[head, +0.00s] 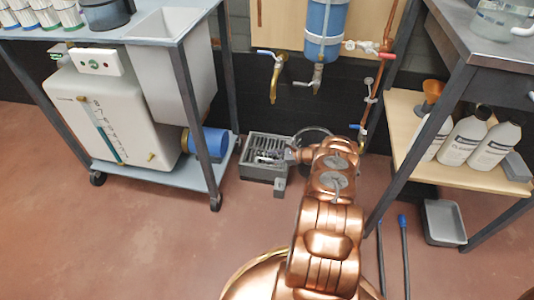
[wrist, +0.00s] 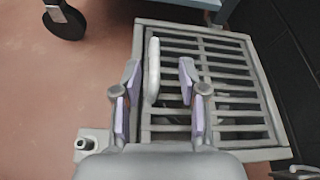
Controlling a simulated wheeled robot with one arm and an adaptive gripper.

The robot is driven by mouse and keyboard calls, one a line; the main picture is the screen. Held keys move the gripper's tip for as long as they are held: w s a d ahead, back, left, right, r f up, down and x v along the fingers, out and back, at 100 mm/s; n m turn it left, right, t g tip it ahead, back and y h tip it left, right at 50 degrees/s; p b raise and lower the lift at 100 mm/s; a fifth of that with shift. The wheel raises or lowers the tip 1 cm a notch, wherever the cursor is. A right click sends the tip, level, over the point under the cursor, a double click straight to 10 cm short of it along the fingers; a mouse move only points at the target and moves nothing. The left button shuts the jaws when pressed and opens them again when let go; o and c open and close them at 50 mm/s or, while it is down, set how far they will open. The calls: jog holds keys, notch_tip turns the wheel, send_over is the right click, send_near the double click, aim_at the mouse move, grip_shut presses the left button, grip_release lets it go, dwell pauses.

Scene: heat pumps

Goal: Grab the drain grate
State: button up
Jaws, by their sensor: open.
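The drain grate (head: 270,140) is a grey slatted cover on a squat grey box on the floor by the back wall. In the wrist view the grate (wrist: 262,90) fills the middle and right, with dark gaps between its bars. A pale upright bar (wrist: 152,70), like a handle, stands out over the grate's left part. My gripper (wrist: 159,68) is open, with one purple-padded finger on each side of this bar; I see no clear contact. In the head view my copper arm reaches to the grate, and the fingers are hard to make out.
A wheeled cart (head: 205,150) with a white tank (head: 115,115) stands left of the grate. A bench with bottles (head: 465,138) and a grey tray (head: 443,222) are at the right. Pipes and taps (head: 276,78) hang above the grate.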

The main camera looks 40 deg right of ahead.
aim_at(265, 159)
jog(key=b+x, duration=0.1)
jog(key=x, duration=0.1)
jog(key=b+x, duration=0.1)
jog(key=x, duration=0.2)
jog(key=shift+s+a, duration=0.25)
grip_shut()
dwell(0.4)
